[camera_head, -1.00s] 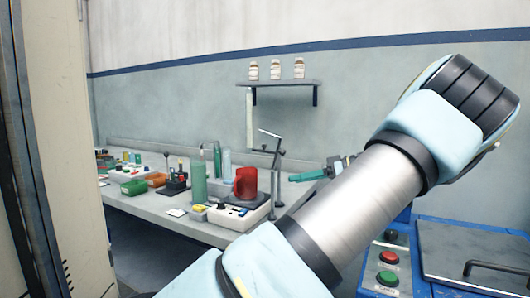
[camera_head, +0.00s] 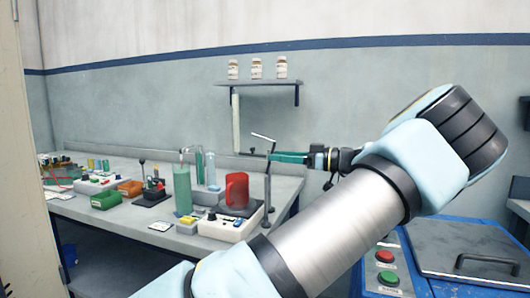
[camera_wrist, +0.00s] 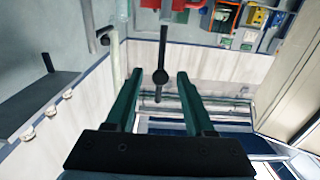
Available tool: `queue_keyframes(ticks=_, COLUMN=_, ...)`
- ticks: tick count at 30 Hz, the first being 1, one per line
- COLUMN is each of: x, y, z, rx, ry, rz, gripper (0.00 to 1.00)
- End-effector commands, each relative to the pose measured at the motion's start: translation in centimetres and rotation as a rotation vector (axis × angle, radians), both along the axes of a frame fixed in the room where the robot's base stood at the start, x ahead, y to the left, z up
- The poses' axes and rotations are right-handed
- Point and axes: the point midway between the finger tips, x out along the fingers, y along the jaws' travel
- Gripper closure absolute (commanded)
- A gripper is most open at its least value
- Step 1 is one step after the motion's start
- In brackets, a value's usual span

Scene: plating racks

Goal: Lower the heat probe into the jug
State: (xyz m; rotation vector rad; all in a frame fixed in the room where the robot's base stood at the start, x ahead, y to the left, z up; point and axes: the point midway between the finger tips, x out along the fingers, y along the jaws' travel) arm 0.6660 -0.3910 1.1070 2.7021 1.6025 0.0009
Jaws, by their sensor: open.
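The red jug (camera_head: 237,190) stands upright on a white hotplate unit (camera_head: 226,228) on the bench. A slim stand (camera_head: 267,192) rises beside the jug, with a tilted thin arm (camera_head: 263,136) at its top; I take this rod to be the heat probe, but cannot be sure. My green gripper (camera_head: 276,157) is open at the height of the stand's top, to the right of and above the jug. In the wrist view, a dark rod with a black knob (camera_wrist: 160,77) shows between the open fingers (camera_wrist: 160,80), apparently untouched. The jug's inside is hidden.
Green cylinder (camera_head: 182,190) and clear tubes (camera_head: 205,168) stand left of the jug. Green (camera_head: 106,200) and orange bins (camera_head: 130,189) lie farther left. A wall shelf (camera_head: 258,83) holds jars above. A blue machine with buttons (camera_head: 386,257) is at lower right.

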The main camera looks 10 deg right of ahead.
Motion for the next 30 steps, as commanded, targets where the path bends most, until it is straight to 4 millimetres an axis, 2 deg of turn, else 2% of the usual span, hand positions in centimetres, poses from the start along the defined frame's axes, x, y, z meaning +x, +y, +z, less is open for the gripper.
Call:
queue_keyframes(ticks=3, x=1.0, y=1.9, z=0.2, rx=0.001, ry=0.002, rz=0.004, gripper=0.46)
queue_keyframes(ticks=9, x=2.0, y=3.7, z=0.1, rx=0.0, ry=0.001, rz=0.002, gripper=0.46)
queue_keyframes(ticks=20, x=2.2, y=4.1, z=0.0, rx=0.0, ry=0.001, rz=0.0, gripper=0.46)
queue_keyframes(ticks=30, x=2.2, y=4.1, z=0.0, rx=-0.001, ry=0.0, rz=0.0, gripper=0.83)
